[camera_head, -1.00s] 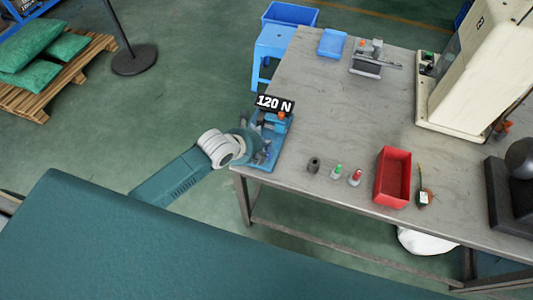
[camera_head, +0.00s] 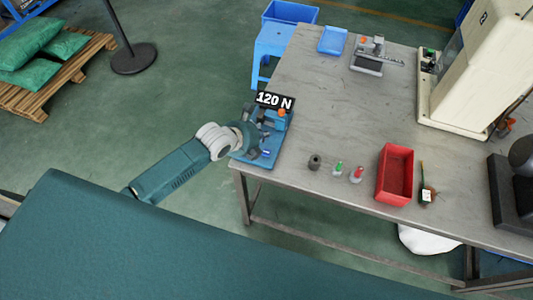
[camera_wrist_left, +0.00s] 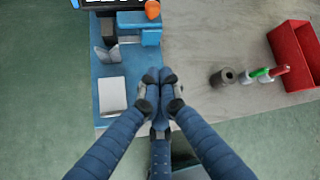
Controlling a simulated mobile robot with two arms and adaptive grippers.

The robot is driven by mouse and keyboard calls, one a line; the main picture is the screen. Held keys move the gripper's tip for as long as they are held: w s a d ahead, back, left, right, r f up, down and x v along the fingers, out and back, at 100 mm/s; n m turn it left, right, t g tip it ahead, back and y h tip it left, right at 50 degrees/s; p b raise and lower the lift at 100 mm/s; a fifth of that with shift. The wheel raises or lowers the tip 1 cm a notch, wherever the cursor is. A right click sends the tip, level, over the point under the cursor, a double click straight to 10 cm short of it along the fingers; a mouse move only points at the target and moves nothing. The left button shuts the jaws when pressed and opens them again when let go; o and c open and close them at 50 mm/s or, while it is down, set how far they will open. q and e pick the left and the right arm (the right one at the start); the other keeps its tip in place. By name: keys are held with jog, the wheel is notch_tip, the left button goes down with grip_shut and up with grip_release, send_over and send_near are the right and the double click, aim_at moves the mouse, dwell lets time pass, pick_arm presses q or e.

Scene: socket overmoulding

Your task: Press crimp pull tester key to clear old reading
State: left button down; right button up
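The crimp pull tester (camera_head: 270,155) is a blue bench device at the table's left corner. Its black display (camera_head: 274,101) reads 120 N, and an orange knob (camera_head: 282,113) sits below it. In the left wrist view the tester's blue base (camera_wrist_left: 108,68) carries a pale plate (camera_wrist_left: 112,94) and small metal parts. My left gripper (camera_head: 263,136) reaches over the tester from the left. In the left wrist view its fingertips (camera_wrist_left: 159,75) are together and empty, at the base's right edge. I cannot make out the key or any contact. My right gripper is out of view.
Right of the tester stand a dark cylinder (camera_head: 314,162), a green-topped bottle (camera_head: 338,168) and a red-topped bottle (camera_head: 356,174), then a red bin (camera_head: 381,193). A beige machine (camera_head: 465,85) stands at the back right. The table's middle (camera_head: 340,110) is clear.

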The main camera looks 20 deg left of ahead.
aim_at(264, 153)
pick_arm(q)
notch_tip(264, 153, down, 7)
jog(key=b, duration=0.5)
jog(key=shift+r, duration=0.1)
dwell(0.4)
dwell(0.7)
jog(key=shift+f, duration=0.4)
jog(key=shift+f+b, duration=0.45)
jog(key=shift+f, duration=0.1)
dwell(0.4)
dwell(0.4)
jog(key=shift+r+p, duration=0.9)
jog(key=shift+r, duration=0.05)
